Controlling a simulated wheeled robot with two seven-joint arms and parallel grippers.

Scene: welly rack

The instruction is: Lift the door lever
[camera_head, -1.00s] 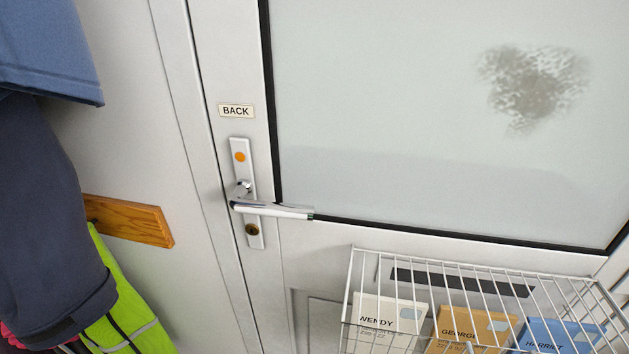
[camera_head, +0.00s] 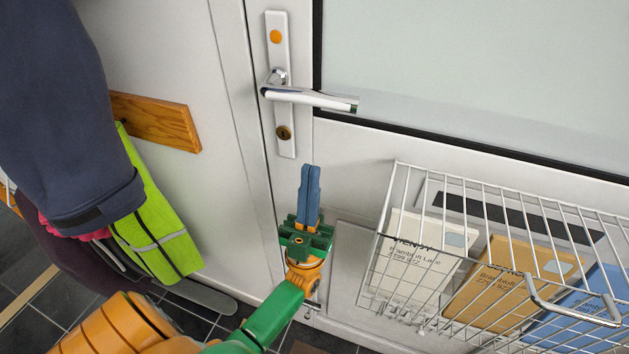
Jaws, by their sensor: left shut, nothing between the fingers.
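The chrome door lever (camera_head: 315,97) juts right from a tall metal backplate (camera_head: 284,140) on the white door (camera_head: 345,150). It lies nearly level, tipping slightly down to the right in the picture. My left gripper (camera_head: 310,170) has its blue fingers pointing up the picture, just below the lever, apart from it. The fingers are shut together with nothing between them. My green and orange left arm comes in from the bottom left. My right gripper is not in view.
A white wire basket (camera_head: 395,185) with several labelled packets hangs on the door, right of my gripper. At left, a dark coat (camera_head: 70,120) and a lime-yellow hi-vis garment (camera_head: 155,225) hang by a wooden rail (camera_head: 155,120). Dark tiles show below.

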